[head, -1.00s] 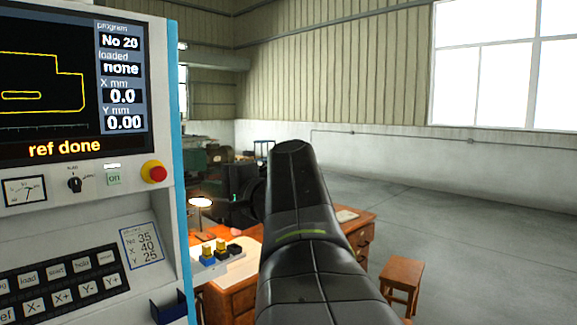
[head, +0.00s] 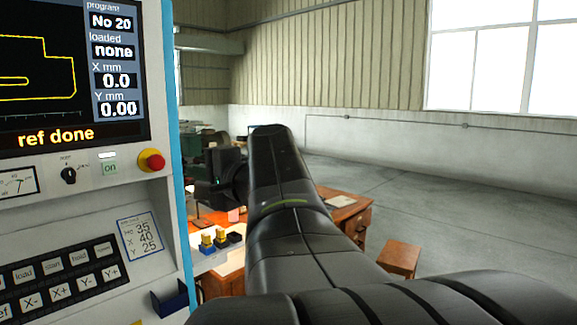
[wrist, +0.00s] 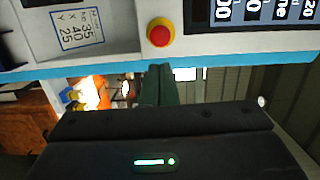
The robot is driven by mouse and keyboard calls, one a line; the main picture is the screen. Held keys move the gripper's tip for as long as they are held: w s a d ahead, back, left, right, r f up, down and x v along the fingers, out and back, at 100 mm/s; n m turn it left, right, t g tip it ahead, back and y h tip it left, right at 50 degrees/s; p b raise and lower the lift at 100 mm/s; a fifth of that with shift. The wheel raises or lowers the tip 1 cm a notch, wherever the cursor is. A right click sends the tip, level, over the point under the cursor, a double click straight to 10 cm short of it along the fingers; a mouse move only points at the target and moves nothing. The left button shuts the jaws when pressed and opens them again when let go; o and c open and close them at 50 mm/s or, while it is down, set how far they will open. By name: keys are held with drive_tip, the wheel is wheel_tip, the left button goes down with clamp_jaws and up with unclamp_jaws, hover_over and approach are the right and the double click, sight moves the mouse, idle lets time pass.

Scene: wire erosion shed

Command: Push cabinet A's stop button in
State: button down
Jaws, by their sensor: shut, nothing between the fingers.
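The stop button (head: 151,161) is a red mushroom head on a yellow collar. It sits at the right edge of the white control cabinet (head: 100,185), below the screen. In the wrist view the stop button (wrist: 160,32) is above the fingertips, near the top middle. My gripper (wrist: 161,70) is shut and empty, with a gap between its tips and the button in the picture. In the head view my gripper is mostly hidden behind my own arm, to the right of the button. No letter naming the cabinet is readable.
The screen (head: 70,75) reads "ref done". A selector knob (head: 68,175), an "on" button (head: 110,168) and a keypad (head: 60,275) share the panel. A blue holder (head: 170,298) juts out low. A wooden desk (head: 345,205) and stool (head: 401,258) stand behind.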

sight(159, 160)
drive_tip(key=p+x, duration=0.3)
drive_tip(key=x, duration=0.8)
drive_tip(key=shift+w+a, duration=0.25)
drive_tip(key=shift+w+a+f, duration=0.1)
drive_tip(key=shift+w+a, duration=0.2)
drive_tip(key=shift+a, duration=0.15)
drive_tip(key=shift+w+a+b, duration=0.1)
drive_tip(key=shift+b, duration=0.25)
drive_tip(key=shift+r, duration=0.35)
